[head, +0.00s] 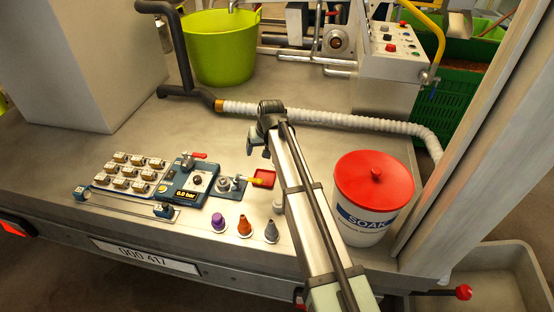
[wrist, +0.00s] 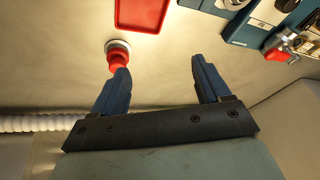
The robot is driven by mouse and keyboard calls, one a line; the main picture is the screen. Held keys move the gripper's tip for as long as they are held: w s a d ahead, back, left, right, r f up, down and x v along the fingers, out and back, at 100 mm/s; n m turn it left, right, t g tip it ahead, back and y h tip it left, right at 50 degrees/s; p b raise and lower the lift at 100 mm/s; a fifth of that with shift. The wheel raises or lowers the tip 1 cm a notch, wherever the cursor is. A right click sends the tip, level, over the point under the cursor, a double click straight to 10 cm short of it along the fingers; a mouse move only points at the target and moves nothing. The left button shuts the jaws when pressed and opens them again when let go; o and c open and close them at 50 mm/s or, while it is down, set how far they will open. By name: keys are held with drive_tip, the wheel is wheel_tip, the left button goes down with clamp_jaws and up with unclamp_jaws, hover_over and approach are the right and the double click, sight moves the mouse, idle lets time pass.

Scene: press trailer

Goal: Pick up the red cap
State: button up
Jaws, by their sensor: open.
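The red cap (wrist: 117,60) shows in the wrist view on a round white base, at the tip of the left finger. It lies outside the gap between the fingers, and the left fingertip overlaps its lower edge. I cannot tell whether they touch. My gripper (wrist: 160,72) is open, with nothing between its blue fingers. In the head view my gripper (head: 257,150) is at the far end of my arm, above the table near the white hose. The red cap does not show there and seems hidden by my arm.
A small red tray (head: 265,178) lies beside the blue gauge panel (head: 187,184). Purple, orange and grey cones (head: 244,227) stand at the front edge. A SOAK bucket with a red lid (head: 374,178) stands right of my arm. A ribbed hose (head: 340,121) runs behind.

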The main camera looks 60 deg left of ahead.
drive_tip(key=w+d+r+t, duration=0.1)
drive_tip(key=w+d+r, duration=0.1)
drive_tip(key=w, duration=0.6)
drive_tip(key=x, duration=1.4)
drive_tip(key=shift+a+r, duration=0.1)
drive_tip(key=shift+a, duration=0.2)
drive_tip(key=shift+c, duration=0.3)
